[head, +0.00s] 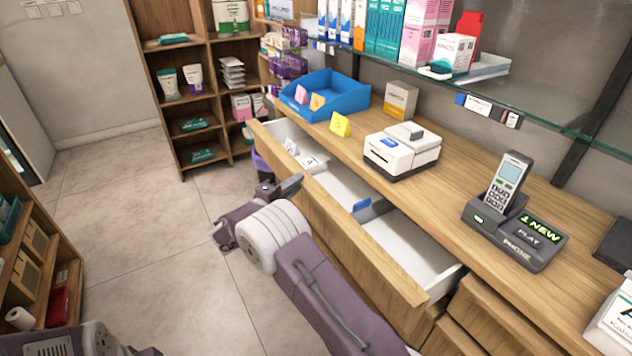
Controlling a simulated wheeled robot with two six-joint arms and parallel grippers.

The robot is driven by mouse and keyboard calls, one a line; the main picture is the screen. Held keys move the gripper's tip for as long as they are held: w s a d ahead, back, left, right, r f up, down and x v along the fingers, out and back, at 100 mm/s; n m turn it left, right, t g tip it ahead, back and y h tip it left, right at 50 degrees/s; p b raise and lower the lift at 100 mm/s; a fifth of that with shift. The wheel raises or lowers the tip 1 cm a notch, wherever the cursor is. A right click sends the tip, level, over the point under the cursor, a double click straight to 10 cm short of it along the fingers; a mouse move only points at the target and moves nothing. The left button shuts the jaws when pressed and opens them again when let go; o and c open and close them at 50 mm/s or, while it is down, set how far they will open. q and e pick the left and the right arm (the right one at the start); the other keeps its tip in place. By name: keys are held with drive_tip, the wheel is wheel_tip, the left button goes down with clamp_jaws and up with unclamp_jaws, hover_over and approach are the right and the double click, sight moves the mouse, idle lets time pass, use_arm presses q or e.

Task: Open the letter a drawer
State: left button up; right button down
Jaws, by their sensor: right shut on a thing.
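A long wooden-fronted drawer (394,275) stands pulled out from under the counter, its white inside showing. Small white cards (312,163) with dark marks lie in its far left part; I cannot read the letter for certain. A blue tab (362,205) stands at a divider inside. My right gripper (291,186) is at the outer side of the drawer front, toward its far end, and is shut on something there. The gripped part is hidden, apparently the drawer's handle. Of my left arm only a part shows at the bottom left corner; its gripper is out of view.
On the counter (455,180) stand a blue tray (326,95), a label printer (402,150) and a phone (510,181) on its base. A glass shelf runs above. Wooden shelves stand at the back and left. The floor (140,225) between is clear.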

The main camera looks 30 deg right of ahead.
drive_tip(key=a+b, duration=0.1)
drive_tip(key=a, duration=0.8)
drive_tip(key=shift+s+a, duration=0.2)
drive_tip(key=shift+s, duration=0.2)
drive_tip(key=c, duration=1.6)
unclamp_jaws()
drive_tip(key=shift+c, duration=0.2)
drive_tip(key=shift+a, duration=0.1)
drive_tip(key=p+v, duration=0.1)
drive_tip(key=v, duration=0.8)
